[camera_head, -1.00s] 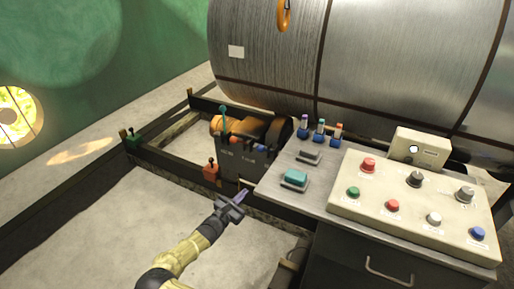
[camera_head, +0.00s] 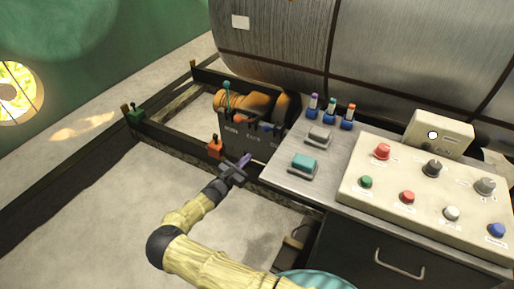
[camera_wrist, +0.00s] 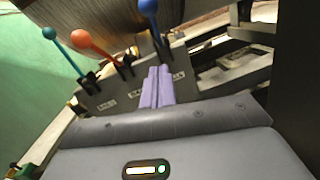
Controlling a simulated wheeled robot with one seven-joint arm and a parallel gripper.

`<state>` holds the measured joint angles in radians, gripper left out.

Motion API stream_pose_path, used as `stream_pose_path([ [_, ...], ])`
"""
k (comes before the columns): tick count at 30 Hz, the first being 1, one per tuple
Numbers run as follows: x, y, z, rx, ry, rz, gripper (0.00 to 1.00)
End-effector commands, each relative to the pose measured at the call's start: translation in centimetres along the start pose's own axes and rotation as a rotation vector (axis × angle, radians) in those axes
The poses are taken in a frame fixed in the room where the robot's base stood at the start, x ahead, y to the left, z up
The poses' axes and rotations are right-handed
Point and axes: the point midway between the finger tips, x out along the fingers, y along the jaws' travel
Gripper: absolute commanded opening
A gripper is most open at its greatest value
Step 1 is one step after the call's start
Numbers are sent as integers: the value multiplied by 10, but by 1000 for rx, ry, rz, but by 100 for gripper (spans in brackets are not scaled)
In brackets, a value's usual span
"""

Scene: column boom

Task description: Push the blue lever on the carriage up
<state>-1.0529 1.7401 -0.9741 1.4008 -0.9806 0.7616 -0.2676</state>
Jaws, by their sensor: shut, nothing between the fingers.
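The carriage (camera_head: 240,139) is a dark housing with labels and three levers in a row. The blue lever (camera_head: 266,127) is the rightmost, partly hard to make out in the head view. My gripper (camera_head: 246,158) is in front of the carriage, below the levers. Its purple fingers (camera_wrist: 157,84) are together and empty, pointing at the panel just below the blue lever's base. I cannot tell if they touch the panel.
A teal lever (camera_wrist: 50,34) and an orange lever (camera_wrist: 82,39) stand left of the blue one. A control desk (camera_head: 421,196) with buttons is close on the right. A large metal drum (camera_head: 370,50) is behind. Open floor (camera_head: 100,220) lies left.

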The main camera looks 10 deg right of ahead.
Motion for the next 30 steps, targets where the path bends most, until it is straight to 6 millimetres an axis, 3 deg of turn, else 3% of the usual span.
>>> stream_pose_path([
  [17, 95, 0, 0, 1, 0, 1, 0],
  [18, 99, 1, 8, 2, -1, 1, 0],
  [24, 115, 2, 26, 1, 0, 4, 0],
  [30, 121, -1, 29, 0, 0, -1, 0],
])
